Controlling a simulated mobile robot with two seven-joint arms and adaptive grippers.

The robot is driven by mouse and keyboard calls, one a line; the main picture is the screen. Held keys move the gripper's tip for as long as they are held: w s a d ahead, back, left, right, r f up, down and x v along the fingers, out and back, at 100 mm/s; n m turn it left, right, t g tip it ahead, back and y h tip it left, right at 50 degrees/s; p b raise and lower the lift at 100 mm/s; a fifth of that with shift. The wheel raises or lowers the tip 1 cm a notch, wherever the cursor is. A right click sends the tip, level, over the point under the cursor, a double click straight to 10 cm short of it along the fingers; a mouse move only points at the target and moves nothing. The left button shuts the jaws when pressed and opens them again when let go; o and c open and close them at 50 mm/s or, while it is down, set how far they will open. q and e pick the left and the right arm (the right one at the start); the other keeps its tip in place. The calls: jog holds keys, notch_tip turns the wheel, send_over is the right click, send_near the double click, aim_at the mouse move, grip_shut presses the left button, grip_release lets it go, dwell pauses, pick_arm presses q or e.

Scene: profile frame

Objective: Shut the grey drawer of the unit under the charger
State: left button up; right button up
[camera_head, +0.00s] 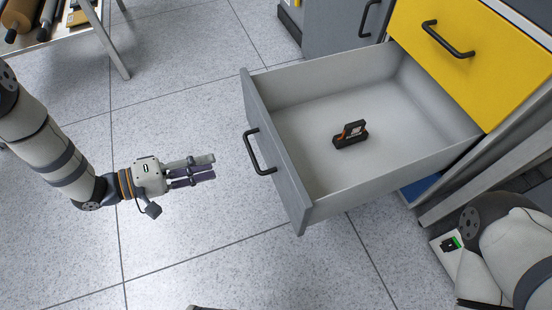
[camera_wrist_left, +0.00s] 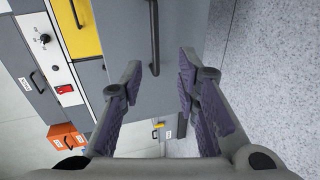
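The grey drawer (camera_head: 345,190) stands pulled far out of the unit, below a shut yellow drawer (camera_head: 440,60). Its front carries a black bar handle (camera_head: 259,152). My left gripper (camera_head: 214,167) is a short way left of this front, pointing at it, apart from the handle. In the left wrist view the handle (camera_wrist_left: 154,38) shows upright on the grey front (camera_wrist_left: 125,30), beyond the fingertips. The left fingers (camera_wrist_left: 162,68) are spread with nothing between them. My right arm (camera_head: 500,245) shows at the lower right; its gripper is out of view.
A small black and orange object (camera_head: 350,135) lies inside the open drawer. A grey cabinet (camera_head: 340,25) stands behind the drawer. A table (camera_head: 70,40) with rolled items stands at the upper left. The floor (camera_head: 190,240) before the drawer is clear.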

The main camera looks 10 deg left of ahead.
aim_at(251, 151)
pick_arm(q)
jog(key=shift+h, duration=0.6)
jog(key=b+x, duration=0.1)
jog(key=x, duration=0.5)
jog(key=b+x, duration=0.1)
jog(key=x, duration=0.5)
jog(key=shift+w+a+f, duration=0.1)
jog(key=shift+w+a, duration=0.1)
jog(key=shift+w, duration=0.05)
grip_shut()
pick_arm(e)
jog(key=f, duration=0.1)
jog(key=s+f, duration=0.1)
jog(key=f, duration=0.1)
jog(key=shift+s+g, duration=0.2)
jog(key=shift+g, duration=0.1)
